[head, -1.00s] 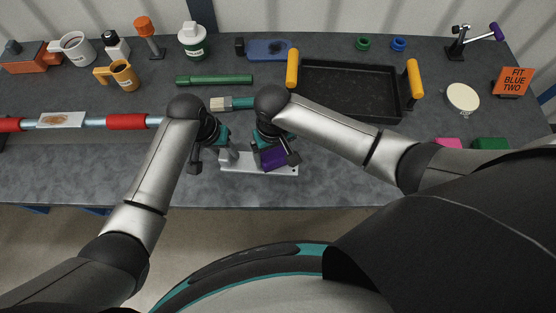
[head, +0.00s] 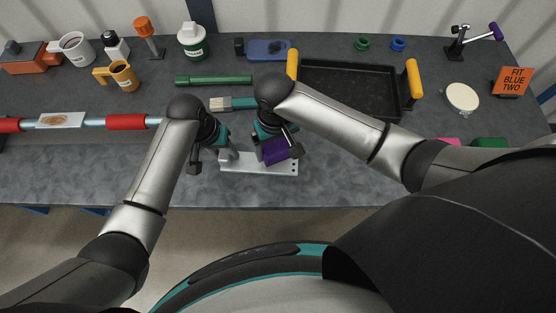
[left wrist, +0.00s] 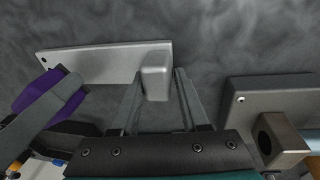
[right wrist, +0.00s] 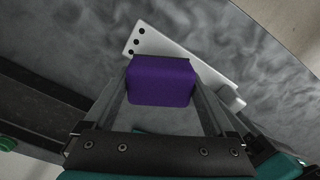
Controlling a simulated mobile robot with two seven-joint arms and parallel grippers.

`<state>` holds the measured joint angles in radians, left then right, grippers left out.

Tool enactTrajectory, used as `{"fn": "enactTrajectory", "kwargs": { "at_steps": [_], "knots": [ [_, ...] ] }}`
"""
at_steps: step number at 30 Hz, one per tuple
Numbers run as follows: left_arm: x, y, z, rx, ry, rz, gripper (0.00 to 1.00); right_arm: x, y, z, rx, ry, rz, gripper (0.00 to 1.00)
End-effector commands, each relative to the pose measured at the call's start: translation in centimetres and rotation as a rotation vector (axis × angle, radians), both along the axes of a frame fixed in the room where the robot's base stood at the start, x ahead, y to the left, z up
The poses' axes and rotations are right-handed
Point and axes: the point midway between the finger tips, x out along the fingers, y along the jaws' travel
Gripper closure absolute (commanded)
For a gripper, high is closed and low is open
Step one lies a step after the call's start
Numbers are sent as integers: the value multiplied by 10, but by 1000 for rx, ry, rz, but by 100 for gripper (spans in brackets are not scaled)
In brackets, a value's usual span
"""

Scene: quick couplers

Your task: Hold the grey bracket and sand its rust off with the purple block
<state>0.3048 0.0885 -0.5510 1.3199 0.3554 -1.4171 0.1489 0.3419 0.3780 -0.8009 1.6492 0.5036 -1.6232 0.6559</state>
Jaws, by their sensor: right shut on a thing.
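The grey bracket (head: 258,167) is a light flat plate with holes at one end and a short upright post (left wrist: 156,78) at the other. It lies near the table's front edge. My left gripper (left wrist: 158,88) has its fingers close on both sides of the post. My right gripper (right wrist: 160,85) is shut on the purple block (right wrist: 160,80), which also shows in the head view (head: 275,150). The block is over the plate's far long edge; I cannot tell whether it touches. No rust shows on the visible plate; part is hidden by the block.
A brush (head: 232,103) and a green tube (head: 213,80) lie behind the grippers. A black tray (head: 345,85) is behind right. The front strip of table is clear.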

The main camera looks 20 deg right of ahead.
Motion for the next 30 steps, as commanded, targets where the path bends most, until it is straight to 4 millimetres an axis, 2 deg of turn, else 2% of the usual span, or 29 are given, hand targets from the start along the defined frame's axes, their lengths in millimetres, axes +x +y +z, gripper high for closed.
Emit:
{"fn": "enactTrajectory", "kwargs": {
  "at_steps": [1, 6, 17, 23, 30],
  "knots": [
    [-7, -1, -6, 2, 17, -3, 41, 0, 0, 0, 0, -1, 0, 77],
    [-7, -1, -6, 2, 17, -3, 22, 0, 0, 0, 1, -1, 0, 77],
    [-7, 1, -3, 4, 16, -3, 22, 0, 0, 0, 1, -1, 0, 77],
    [-5, 4, 20, 1, 7, -1, 22, 0, 0, 0, 1, -1, 0, 77],
    [-5, 11, 62, 0, 1, 0, 22, 0, 0, 0, 1, -1, 0, 77]
  ]
}}
